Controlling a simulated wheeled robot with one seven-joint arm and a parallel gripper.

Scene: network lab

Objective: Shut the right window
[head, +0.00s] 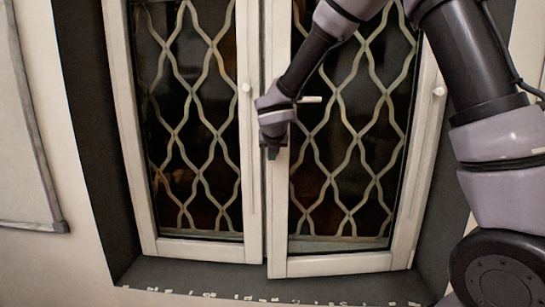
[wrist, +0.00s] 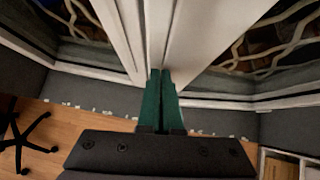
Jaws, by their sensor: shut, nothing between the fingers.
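The right window (head: 279,235) is a white-framed sash with wavy lattice glass. Its lower edge sits a little lower in the picture than that of the left window (head: 254,205), and a narrow dark line runs between their frames. I cannot tell how far it stands open. A small white knob (head: 438,91) is on its right upright. In the wrist view, the green fingers (wrist: 161,75) are together and empty, pointing at the seam between two white uprights. Whether they touch the frame is unclear.
A dark recess and sill (head: 190,274) surround the windows, with small pale bits along the sill's front edge. A whiteboard (head: 22,150) hangs on the left wall. The wrist view shows a black chair base (wrist: 25,140) on the wooden floor and a shelf unit (wrist: 285,165).

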